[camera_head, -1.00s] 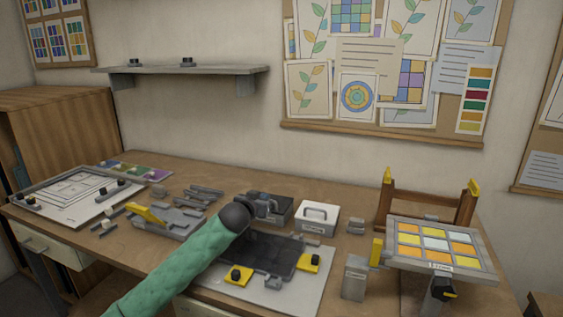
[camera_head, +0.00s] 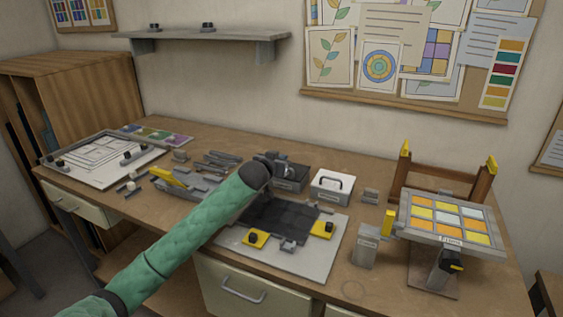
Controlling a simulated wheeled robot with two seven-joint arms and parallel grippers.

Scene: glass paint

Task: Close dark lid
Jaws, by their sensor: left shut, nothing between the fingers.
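A dark grey box (camera_head: 293,184) stands at the back middle of the table, left of a white box (camera_head: 331,187) with a handle on top. My left arm reaches in from the lower left. Its gripper (camera_head: 277,164) is at the dark box's upper left side and shows no object held; the jaws look shut. The arm's dark end and the gripper hide much of the box's top, so I cannot tell how the dark lid sits or whether the fingers touch it. My right gripper is out of view.
A dark panel (camera_head: 277,219) lies on a pale board (camera_head: 314,266) with yellow clamps, in front of the boxes. A coloured tile frame (camera_head: 482,240) stands right. A grey rack (camera_head: 200,181) and white frame board (camera_head: 70,174) lie left.

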